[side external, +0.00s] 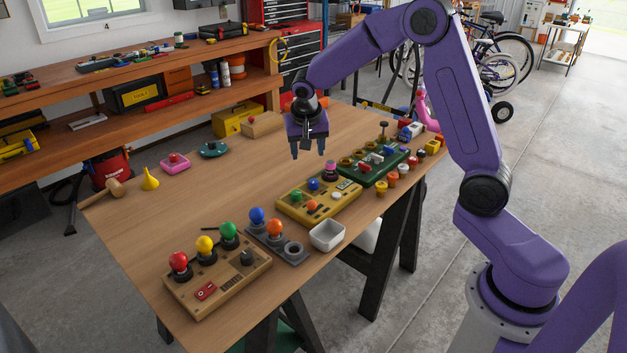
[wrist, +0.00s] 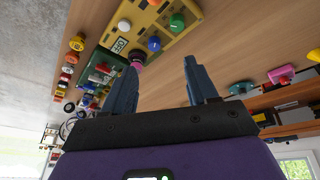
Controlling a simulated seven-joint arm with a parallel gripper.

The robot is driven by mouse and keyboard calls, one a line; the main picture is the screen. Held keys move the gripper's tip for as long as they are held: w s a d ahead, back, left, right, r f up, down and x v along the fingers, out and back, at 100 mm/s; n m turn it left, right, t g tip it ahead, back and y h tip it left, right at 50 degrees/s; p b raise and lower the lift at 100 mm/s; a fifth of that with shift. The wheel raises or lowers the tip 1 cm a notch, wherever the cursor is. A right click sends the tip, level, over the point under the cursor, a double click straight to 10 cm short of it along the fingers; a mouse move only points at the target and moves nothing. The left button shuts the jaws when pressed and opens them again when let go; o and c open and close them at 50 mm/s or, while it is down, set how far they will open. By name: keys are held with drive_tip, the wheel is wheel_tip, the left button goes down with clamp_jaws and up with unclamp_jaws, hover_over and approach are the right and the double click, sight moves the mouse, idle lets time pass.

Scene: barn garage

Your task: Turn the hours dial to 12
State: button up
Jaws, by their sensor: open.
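I cannot tell for sure which control is the hours dial; no hour marks are readable. A yellow panel (side external: 322,210) on the wooden table carries several coloured knobs, and it shows at the top of the wrist view (wrist: 145,22). Its knobs include a blue knob (wrist: 153,43), a green knob (wrist: 177,20) and a pink knob (side external: 330,168). A small display on it reads OFF in the wrist view. My gripper (side external: 308,152) is open and empty, hanging fingers down above the table behind the yellow panel. Both fingers (wrist: 162,65) show apart in the wrist view.
A green panel (side external: 371,181) with small controls lies right of the yellow one. A wooden box (side external: 226,283) with coloured ball knobs, a grey plate (side external: 291,255) and a white bowl (side external: 327,235) stand in front.

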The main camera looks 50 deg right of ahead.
drive_tip(key=w+d+f+m, duration=0.1)
drive_tip(key=w+d+m, duration=0.1)
drive_tip(key=d, duration=0.2)
approach(314, 181)
drive_tip(key=shift+h, duration=0.3)
drive_tip(key=x, duration=0.9)
drive_tip(key=shift+a, duration=0.3)
drive_tip(key=shift+c, duration=0.3)
drive_tip(key=c, duration=1)
